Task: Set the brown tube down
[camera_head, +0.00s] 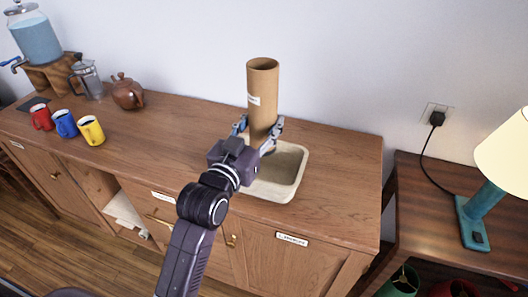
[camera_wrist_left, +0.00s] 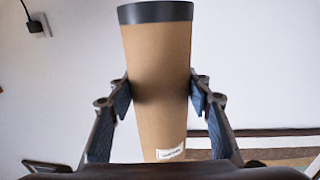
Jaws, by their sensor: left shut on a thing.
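The brown tube (camera_head: 263,92) stands upright in my left gripper (camera_head: 259,129), over the pale tray on the wooden sideboard. The gripper's fingers are shut on its lower part, one on each side. In the left wrist view the tube (camera_wrist_left: 158,60) fills the middle, with a dark band at its top edge in the picture and a small white label; the left gripper's fingers (camera_wrist_left: 160,92) press on both sides. The tube's bottom end is hidden behind the gripper in the head view, so I cannot tell whether it touches anything. My right gripper is not in view.
The pale tray (camera_head: 291,184) sits on the sideboard (camera_head: 330,172). A teapot (camera_head: 127,92), a French press (camera_head: 88,78), several mugs (camera_head: 91,130) and a water dispenser (camera_head: 35,38) stand at the left. The wood between mugs and tray is clear. A lamp (camera_head: 484,203) stands on a side table.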

